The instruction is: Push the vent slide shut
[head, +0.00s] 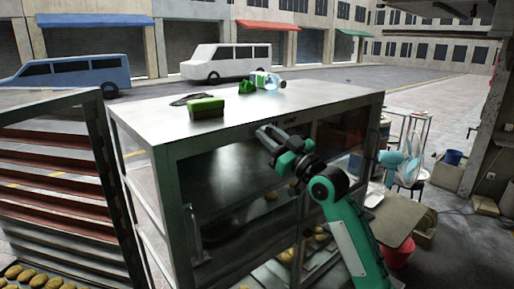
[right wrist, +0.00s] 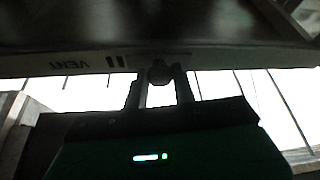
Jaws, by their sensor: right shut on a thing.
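My right gripper (head: 269,137) reaches up to the top front rail of the cabinet (head: 345,97) in the head view. In the right wrist view, its two fingers (right wrist: 160,92) are shut on a small dark knob (right wrist: 160,73) at the rail, which I take as the vent slide's knob. The word VENT (right wrist: 70,65) appears upside down on the rail, with dark upright slots (right wrist: 117,61) between it and the knob. The slots show dark; how far the slide covers them I cannot tell. In the head view the arm and gripper hide the knob. My left gripper is out of view.
A tray rack (head: 60,180) stands at the left. A red bucket (head: 398,252) and a cluttered stand (head: 408,140) are at the right.

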